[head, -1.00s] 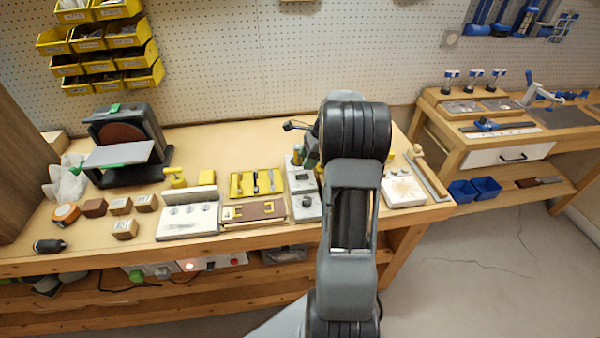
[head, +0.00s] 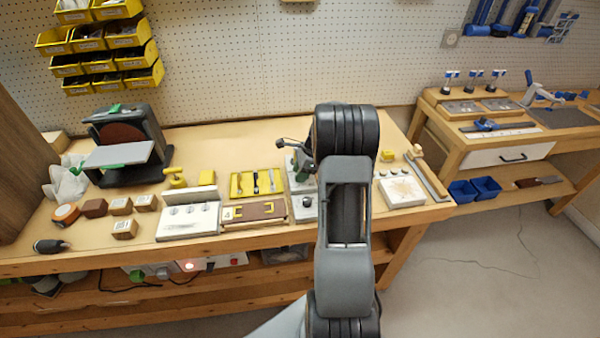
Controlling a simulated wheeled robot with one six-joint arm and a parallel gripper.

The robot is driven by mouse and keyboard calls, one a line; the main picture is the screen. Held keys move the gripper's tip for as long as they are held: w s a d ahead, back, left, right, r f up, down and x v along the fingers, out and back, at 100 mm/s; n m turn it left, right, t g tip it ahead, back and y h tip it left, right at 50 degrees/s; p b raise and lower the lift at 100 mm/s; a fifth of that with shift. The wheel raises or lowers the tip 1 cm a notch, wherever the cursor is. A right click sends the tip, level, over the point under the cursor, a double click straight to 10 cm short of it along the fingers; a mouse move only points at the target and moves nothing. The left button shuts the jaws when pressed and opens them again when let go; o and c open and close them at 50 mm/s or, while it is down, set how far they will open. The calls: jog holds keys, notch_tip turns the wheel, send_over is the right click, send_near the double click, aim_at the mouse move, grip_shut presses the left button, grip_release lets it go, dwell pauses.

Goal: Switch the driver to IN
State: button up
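I cannot tell for sure which thing is the driver, and no IN marking is readable at this size. A dark, rounded tool-like object (head: 50,246) lies at the bench's front left. A pale fixture (head: 303,211) with a dark knob stands near the bench's middle front, partly hidden by my arm. My gripper (head: 303,172) is mostly hidden beside and behind my arm; only grey and dark parts show, over the back of this fixture. Its fingertips and any contact are not clear.
A sander (head: 125,145) stands at the back left, with several wooden blocks (head: 122,206) before it. A white panel (head: 188,220), a yellow tool tray (head: 257,183) and a brown board (head: 255,211) lie left of the fixture. A pale block (head: 402,191) lies right of my arm.

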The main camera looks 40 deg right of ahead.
grip_shut()
jog(key=shift+s+d+t+y, duration=0.15)
jog(key=shift+t+y, duration=0.1)
jog(key=shift+y, duration=0.3)
jog(key=shift+d+t+y, duration=0.15)
jog(key=shift+t+y, duration=0.1)
jog(key=shift+y, duration=0.3)
jog(key=shift+o, duration=1.2)
grip_release()
jog(key=shift+r, duration=0.1)
jog(key=v, duration=1.3)
jog(key=shift+d+r, duration=0.25)
jog(key=shift+d, duration=0.05)
jog(key=shift+s, duration=0.15)
